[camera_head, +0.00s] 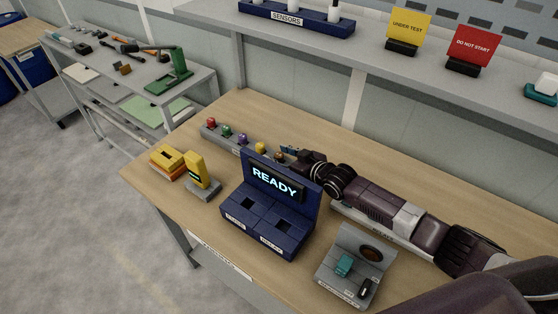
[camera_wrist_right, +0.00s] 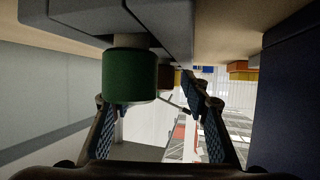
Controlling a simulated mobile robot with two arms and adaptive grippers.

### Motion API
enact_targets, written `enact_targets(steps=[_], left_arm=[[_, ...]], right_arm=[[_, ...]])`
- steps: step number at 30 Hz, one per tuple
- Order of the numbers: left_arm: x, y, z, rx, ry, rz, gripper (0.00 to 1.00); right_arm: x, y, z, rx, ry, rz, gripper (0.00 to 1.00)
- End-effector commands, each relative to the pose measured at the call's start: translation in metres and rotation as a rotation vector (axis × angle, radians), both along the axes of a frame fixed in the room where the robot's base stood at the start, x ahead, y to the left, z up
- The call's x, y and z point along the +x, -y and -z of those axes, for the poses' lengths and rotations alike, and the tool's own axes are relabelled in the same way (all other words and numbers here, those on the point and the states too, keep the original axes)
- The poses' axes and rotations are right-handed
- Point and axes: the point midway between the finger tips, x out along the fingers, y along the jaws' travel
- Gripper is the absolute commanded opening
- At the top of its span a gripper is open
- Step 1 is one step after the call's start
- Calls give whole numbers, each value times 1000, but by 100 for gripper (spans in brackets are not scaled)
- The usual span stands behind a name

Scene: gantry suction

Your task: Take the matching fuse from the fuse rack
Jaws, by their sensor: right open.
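The fuse rack (camera_head: 205,134) stands at the back of the bench, with a red fuse (camera_head: 211,122), a green fuse (camera_head: 227,131), a purple-blue fuse (camera_head: 242,139), a yellow fuse (camera_head: 260,148) and an orange-brown fuse (camera_head: 279,156) showing. My right gripper (camera_head: 290,151) is at the rack's right end, partly hidden behind the READY panel. In the right wrist view my right gripper (camera_wrist_right: 158,125) is open, its fingers spread. A green cylinder (camera_wrist_right: 130,76) appears near the left finger; I cannot tell whether they touch. My left gripper is not in view.
The blue READY station (camera_head: 266,240) stands in front of the rack. A yellow device (camera_head: 196,170) and yellow-orange block (camera_head: 167,160) are to its left. A grey stand (camera_head: 340,285) with small parts is at right. A shelf (camera_head: 350,60) runs above the back.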

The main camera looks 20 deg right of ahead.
Motion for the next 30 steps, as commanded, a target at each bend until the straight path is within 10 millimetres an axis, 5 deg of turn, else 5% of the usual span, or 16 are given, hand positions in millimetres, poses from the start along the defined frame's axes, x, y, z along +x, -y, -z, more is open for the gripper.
enact_targets(steps=[12, 23, 30], left_arm=[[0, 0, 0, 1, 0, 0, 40], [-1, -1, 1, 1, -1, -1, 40], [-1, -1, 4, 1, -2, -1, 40]], right_arm=[[0, 0, 0, 0, -1, 0, 0], [0, 0, -4, 0, 1, 0, 0], [0, 0, -28, 0, 3, -2, 0]])
